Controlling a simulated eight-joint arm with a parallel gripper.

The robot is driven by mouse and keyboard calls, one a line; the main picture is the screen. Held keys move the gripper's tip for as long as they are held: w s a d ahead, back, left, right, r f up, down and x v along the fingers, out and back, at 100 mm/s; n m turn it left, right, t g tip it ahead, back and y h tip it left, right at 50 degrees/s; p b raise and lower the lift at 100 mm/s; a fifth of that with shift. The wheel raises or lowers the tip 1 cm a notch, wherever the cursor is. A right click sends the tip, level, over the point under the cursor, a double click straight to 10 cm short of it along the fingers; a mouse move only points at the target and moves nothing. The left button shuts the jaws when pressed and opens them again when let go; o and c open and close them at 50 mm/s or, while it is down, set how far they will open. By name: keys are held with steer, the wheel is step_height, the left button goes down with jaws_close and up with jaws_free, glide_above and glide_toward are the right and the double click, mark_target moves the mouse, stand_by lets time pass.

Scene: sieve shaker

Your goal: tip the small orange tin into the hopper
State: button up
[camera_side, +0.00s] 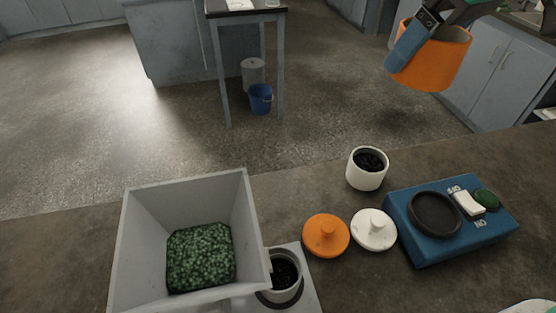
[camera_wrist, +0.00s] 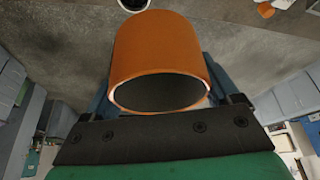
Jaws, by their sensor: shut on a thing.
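My gripper (camera_side: 412,42) is shut on the small orange tin (camera_side: 446,58), held in the air at the upper right of the side view, well above and beyond the counter. The tin is slightly tilted in that view. The wrist view also shows the orange tin (camera_wrist: 160,48) between the blue fingers, one end open toward the camera; I cannot tell what is inside. The grey square hopper (camera_side: 135,240) stands at the lower left, far from the tin, with green granules (camera_side: 201,256) in its bottom.
A white pot (camera_side: 366,175) with dark contents stands mid-counter. An orange lid (camera_side: 326,235) and a white lid (camera_side: 374,229) lie nearby. A blue switched device (camera_side: 440,252) is at right. The counter's far edge is clear.

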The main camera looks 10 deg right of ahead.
steer(key=s+a+f+n+g+y, duration=0.1)
steer(key=s+a, duration=0.3)
steer(key=a, duration=0.4)
steer(key=s+a+f+n+g+y, duration=0.1)
steer(key=s+a+n+g, duration=0.2)
steer(key=a, duration=0.6)
steer(key=s+a+f+n+g, duration=0.1)
steer(key=s+a+n+g, duration=0.1)
steer(key=s+a, duration=0.4)
steer(key=shift+s+a+n+y, duration=0.2)
steer(key=shift+a+n+y, duration=0.2)
steer(key=shift+a+n, duration=0.8)
steer(key=shift+s+a+r+m+g, duration=0.1)
steer(key=shift+a+m+g, duration=0.25)
steer(key=shift+g, duration=0.65)
steer(key=r+m+g+y, duration=0.1)
steer(key=g, duration=0.2)
steer(key=w+r+m+g, duration=0.1)
steer(key=g, duration=0.3)
steer(key=r+m+g+y, duration=0.1)
steer(key=g, duration=0.3)
steer(key=shift+w+d+r+y, duration=0.1)
steer(key=shift+w+r+y, duration=0.2)
steer(key=shift+r, duration=0.1)
